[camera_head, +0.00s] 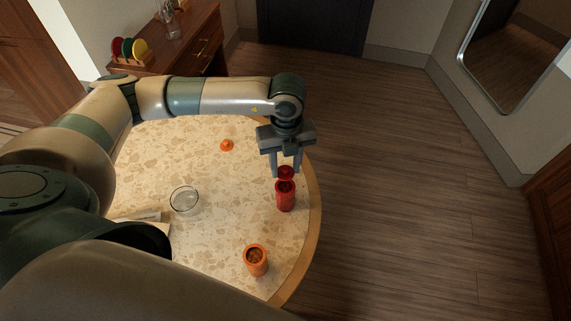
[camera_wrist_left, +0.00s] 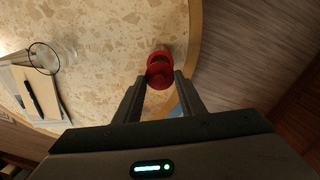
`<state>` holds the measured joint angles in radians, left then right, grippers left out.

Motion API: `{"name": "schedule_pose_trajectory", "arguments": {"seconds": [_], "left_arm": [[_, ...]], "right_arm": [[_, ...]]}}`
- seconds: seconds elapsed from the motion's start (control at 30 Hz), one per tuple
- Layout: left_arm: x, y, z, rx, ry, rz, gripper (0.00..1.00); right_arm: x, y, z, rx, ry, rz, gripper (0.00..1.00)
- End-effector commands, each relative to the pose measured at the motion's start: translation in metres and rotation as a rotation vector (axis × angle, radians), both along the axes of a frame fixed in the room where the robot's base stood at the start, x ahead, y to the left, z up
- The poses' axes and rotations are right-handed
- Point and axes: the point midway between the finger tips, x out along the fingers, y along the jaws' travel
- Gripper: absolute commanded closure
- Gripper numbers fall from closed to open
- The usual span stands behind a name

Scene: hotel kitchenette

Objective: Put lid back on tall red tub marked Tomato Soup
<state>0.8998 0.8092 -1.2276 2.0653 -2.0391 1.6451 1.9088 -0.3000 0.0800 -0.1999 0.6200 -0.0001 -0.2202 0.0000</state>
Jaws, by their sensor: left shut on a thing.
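The tall red tub (camera_head: 286,198) stands upright near the right edge of the round speckled table; any marking on it is too small to read. My left gripper (camera_head: 286,170) is shut on the red lid (camera_head: 286,173), holding it just above the tub's mouth. In the left wrist view the lid (camera_wrist_left: 159,76) sits between the fingertips, with the red tub (camera_wrist_left: 160,54) partly hidden behind it. I cannot tell whether lid and tub touch. My right gripper is not in view.
An orange open tub (camera_head: 256,261) stands at the table's front right. An orange lid (camera_head: 227,145) lies toward the back. A glass bowl (camera_head: 185,200) is at centre left, near papers (camera_wrist_left: 30,92) with a pen (camera_wrist_left: 33,97). The table edge (camera_head: 316,205) is close beside the red tub.

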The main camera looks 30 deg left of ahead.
Motion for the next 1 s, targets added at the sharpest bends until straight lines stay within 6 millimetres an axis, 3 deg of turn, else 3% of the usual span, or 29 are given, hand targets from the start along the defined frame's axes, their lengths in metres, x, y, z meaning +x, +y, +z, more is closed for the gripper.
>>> {"name": "schedule_pose_trajectory", "arguments": {"seconds": [1.0], "left_arm": [[0.0, 0.0, -0.062, -0.001, -0.001, -0.001, 0.84]], "right_arm": [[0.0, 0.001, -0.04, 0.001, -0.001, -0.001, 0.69]]}}
